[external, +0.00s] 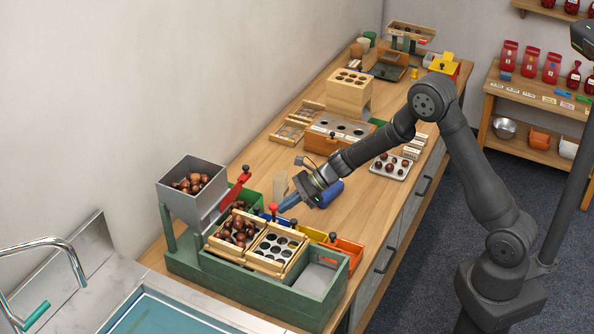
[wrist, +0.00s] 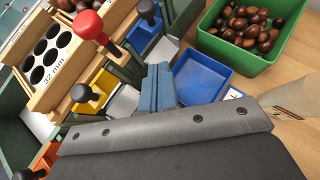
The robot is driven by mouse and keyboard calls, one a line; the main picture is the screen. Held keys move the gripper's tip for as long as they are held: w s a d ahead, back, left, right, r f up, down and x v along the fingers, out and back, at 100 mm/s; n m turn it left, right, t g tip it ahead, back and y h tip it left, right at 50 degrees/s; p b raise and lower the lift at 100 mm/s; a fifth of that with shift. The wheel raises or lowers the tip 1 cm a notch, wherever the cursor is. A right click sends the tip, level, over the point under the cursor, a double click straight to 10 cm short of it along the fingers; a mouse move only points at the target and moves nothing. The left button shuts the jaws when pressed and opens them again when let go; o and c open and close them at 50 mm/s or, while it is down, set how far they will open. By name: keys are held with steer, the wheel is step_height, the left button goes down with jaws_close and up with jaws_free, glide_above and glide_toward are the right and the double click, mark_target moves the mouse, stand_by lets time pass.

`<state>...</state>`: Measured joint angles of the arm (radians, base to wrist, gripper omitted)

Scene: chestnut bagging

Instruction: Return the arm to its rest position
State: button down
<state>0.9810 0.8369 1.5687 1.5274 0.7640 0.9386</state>
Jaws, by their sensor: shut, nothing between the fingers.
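My arm reaches from its base at the lower right over the bench (external: 370,212). My gripper (external: 284,206) hangs at the bench's near end, just behind the green sorting stand (external: 235,285). In the wrist view its blue fingers (wrist: 158,88) are together with nothing visible between them. They are above or close to the small trays at the stand's back; the exact gap cannot be told. A blue tray (wrist: 203,78) lies right of the fingers in the wrist view and looks empty.
A green bin of chestnuts (wrist: 250,38) stands close to the gripper. A red-knobbed lever (wrist: 90,27) and a sieve frame (wrist: 45,62) rise beside it. A grey hopper (external: 190,195) holds chestnuts. A chestnut tray (external: 390,166) and wooden boxes (external: 349,92) stand farther along the bench.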

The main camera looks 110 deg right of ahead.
step_height(320, 180, down, 6)
steer(key=w+r, duration=0.1)
steer(key=w, duration=0.1)
steer(key=v, duration=0.6)
steer(key=shift+s, duration=0.2)
